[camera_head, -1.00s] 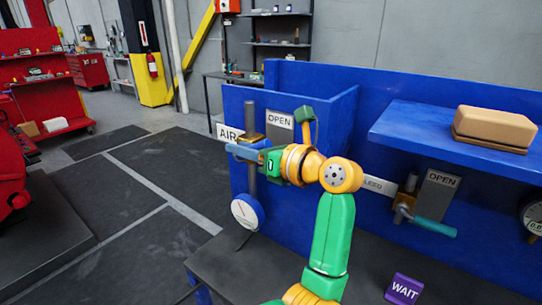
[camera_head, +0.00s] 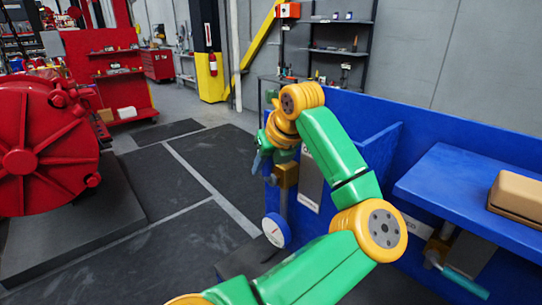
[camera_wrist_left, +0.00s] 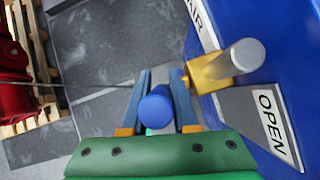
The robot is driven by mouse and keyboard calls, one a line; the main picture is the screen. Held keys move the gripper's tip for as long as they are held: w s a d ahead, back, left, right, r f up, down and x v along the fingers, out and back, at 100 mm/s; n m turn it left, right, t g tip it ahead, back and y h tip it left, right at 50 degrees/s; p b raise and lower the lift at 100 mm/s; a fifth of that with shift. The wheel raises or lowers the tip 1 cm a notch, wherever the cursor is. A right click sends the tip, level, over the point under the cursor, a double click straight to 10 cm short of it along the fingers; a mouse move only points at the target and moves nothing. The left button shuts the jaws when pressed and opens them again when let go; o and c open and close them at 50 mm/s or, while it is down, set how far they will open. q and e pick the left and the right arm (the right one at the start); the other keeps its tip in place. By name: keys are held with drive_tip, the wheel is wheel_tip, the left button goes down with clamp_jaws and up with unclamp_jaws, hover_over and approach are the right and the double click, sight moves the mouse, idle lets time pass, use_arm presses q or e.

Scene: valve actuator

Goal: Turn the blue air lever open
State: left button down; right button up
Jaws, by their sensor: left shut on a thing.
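The blue air lever (camera_wrist_left: 156,107) shows end-on in the left wrist view, as a round blue end between my two fingers. My left gripper (camera_wrist_left: 160,100) is shut on it. Its brass valve body (camera_wrist_left: 208,76) and grey pipe (camera_wrist_left: 243,55) are just right of the fingers. In the head view my left gripper (camera_head: 259,160) points down at the left side of the brass valve (camera_head: 286,174); my arm hides most of the lever there. The grey OPEN plate (camera_wrist_left: 265,115) is to the right of the lever. My right gripper is not in view.
A round gauge (camera_head: 276,230) sits below the valve. A blue shelf (camera_head: 450,185) carries a tan block (camera_head: 515,200), with a second, teal-handled valve (camera_head: 462,281) beneath. A large red machine (camera_head: 45,150) stands left. The floor between is clear.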

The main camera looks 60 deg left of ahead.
use_arm(q)
drive_tip(key=shift+a+r+h+p, duration=0.2)
drive_tip(key=shift+a+h+p, duration=0.2)
drive_tip(key=shift+h, duration=0.2)
drive_tip(key=shift+s+f, duration=0.1)
drive_tip(key=c, duration=1)
unclamp_jaws()
drive_tip(key=shift+c, duration=0.2)
drive_tip(key=shift+o, duration=0.3)
drive_tip(key=shift+f, duration=0.1)
drive_tip(key=b+v, duration=0.1)
drive_tip(key=v, duration=0.6)
drive_tip(key=shift+r, duration=0.2)
drive_tip(key=shift+a+f, duration=0.1)
